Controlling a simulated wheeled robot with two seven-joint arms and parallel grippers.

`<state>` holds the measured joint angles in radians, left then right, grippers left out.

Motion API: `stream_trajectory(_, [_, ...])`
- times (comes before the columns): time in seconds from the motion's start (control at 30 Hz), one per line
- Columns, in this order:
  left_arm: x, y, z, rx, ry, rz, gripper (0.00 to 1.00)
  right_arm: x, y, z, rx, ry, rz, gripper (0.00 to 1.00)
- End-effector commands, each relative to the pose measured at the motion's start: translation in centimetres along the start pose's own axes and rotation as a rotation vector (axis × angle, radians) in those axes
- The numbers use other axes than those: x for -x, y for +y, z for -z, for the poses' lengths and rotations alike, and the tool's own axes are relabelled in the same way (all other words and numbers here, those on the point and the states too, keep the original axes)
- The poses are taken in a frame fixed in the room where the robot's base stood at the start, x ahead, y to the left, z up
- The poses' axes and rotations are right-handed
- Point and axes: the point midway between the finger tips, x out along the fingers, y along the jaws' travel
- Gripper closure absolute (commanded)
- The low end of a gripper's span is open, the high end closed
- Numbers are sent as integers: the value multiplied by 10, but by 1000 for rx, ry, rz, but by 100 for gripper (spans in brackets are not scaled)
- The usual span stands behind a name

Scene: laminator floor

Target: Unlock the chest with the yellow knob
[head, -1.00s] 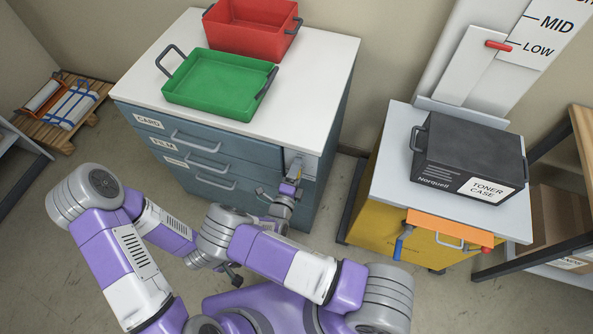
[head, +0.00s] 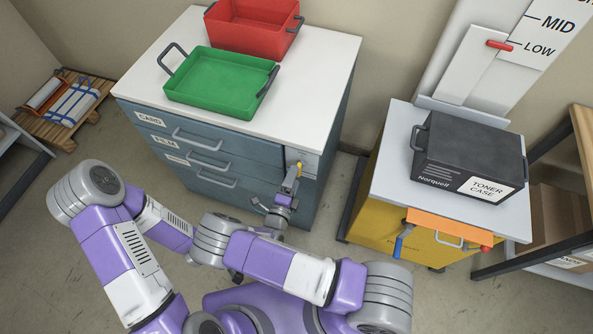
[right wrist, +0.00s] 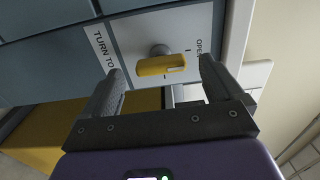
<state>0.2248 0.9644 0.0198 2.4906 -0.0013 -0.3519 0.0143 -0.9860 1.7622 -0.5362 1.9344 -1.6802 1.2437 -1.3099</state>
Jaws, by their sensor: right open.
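The chest (head: 240,165) is a blue-grey drawer cabinet with a white top. Its yellow knob (head: 299,166) sits on a pale panel at the right of its front. In the right wrist view the knob (right wrist: 160,65) is a yellow bar lying nearly level across the picture, its pale-marked end towards the "OPEN" lettering. My right gripper (head: 291,180) is in front of the knob. In the right wrist view its fingers (right wrist: 160,80) are apart, one on each side of the knob and short of it, holding nothing. My left gripper does not show.
A green tray (head: 184,93) and a red bin (head: 238,38) stand on the chest. To the right is a yellow cabinet (head: 365,215) with a black toner case (head: 455,150) on top. Clear floor (head: 322,210) lies between the two.

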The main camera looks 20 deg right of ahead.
Motion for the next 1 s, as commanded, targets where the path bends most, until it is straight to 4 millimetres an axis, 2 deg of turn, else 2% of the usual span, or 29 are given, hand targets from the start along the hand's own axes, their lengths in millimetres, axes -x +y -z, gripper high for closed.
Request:
stream_trajectory(0.1, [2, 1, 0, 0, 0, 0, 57, 19, 0, 0, 1, -2, -1, 6])
stream_trajectory(0.27, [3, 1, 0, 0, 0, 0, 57, 32, 0, 0, 1, 0, -1, 6])
stream_trajectory(0.83, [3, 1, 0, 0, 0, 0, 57, 33, 0, 1, 1, 2, -1, 6])
stream_trajectory(0.93, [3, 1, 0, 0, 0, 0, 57, 32, 5, 12, -20, 48, -28, 6])
stream_trajectory(1.0, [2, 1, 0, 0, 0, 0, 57, 31, 14, 33, -70, 143, -82, 6])
